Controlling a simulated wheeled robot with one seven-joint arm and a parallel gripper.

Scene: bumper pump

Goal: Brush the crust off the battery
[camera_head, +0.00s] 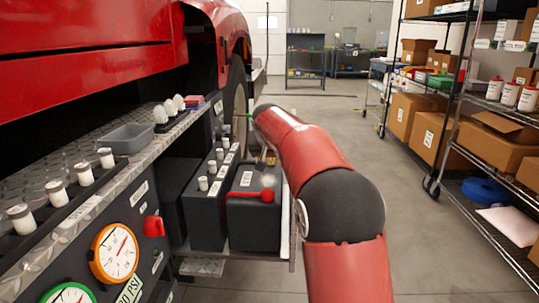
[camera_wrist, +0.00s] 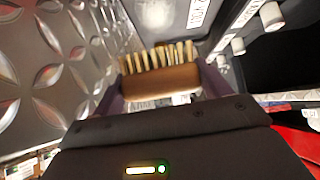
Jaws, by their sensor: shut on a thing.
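The battery (camera_head: 257,220) is a black box on a low shelf at the truck's side, with a red cable or handle (camera_head: 250,195) across its top. A pale round crust patch (camera_head: 268,181) shows on its top; the patch also appears at the wrist view's upper edge (camera_wrist: 156,12). My gripper (camera_wrist: 160,86) is shut on a wooden brush (camera_wrist: 160,80), whose pale bristles point toward the battery's top and the crust. The bristles look close to the patch; I cannot tell if they touch. In the head view my arm mostly hides the gripper.
Another black battery (camera_head: 205,210) with white caps stands left of it. A diamond-plate ledge (camera_head: 75,165) holds a grey tray (camera_head: 127,138) and several white-capped bottles. Wire shelving with boxes (camera_head: 411,115) stands at right. The floor (camera_head: 340,130) between is open.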

